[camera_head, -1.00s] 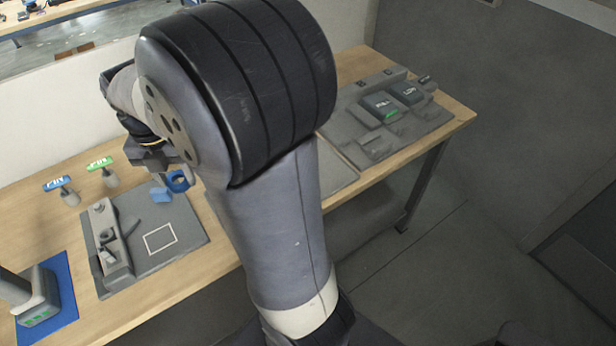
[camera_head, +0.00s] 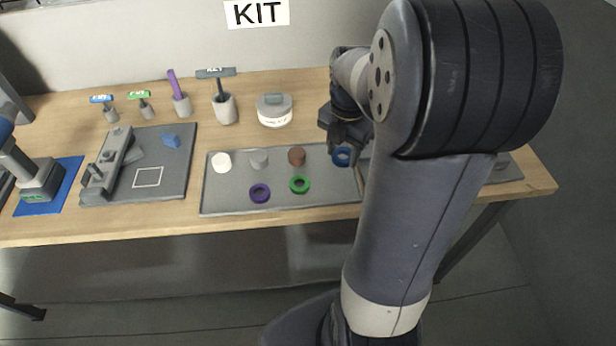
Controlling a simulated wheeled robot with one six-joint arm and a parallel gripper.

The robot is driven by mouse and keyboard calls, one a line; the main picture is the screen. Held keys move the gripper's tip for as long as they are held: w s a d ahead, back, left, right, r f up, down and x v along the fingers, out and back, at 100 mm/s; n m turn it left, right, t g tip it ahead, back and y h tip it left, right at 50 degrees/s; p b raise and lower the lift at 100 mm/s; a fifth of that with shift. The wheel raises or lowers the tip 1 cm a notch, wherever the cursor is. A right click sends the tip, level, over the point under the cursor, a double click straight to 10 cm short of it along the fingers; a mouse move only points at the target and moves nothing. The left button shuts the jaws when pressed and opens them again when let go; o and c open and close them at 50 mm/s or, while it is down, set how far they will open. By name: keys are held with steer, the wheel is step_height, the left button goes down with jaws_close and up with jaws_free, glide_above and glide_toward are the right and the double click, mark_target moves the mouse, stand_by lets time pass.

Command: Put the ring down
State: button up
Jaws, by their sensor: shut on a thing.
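A blue ring (camera_head: 342,157) shows just below my gripper (camera_head: 345,144), near the right end of a grey tray (camera_head: 226,202). The gripper's jaws are shut on the ring; my arm hides part of them. I cannot tell whether the ring touches the tray.
Several tools in holders (camera_head: 226,108) and a round container (camera_head: 274,111) stand behind the tray. My arm hides the table's right part.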

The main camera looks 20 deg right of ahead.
mark_target(339, 187)
step_height(339, 187, down, 10)
steer(key=shift+d, duration=0.1)
stand_by(0.4)
steer(key=shift+f, duration=0.15)
steer(key=o, duration=1.1)
step_height(339, 187, up, 12)
steer(key=shift+r, duration=0.2)
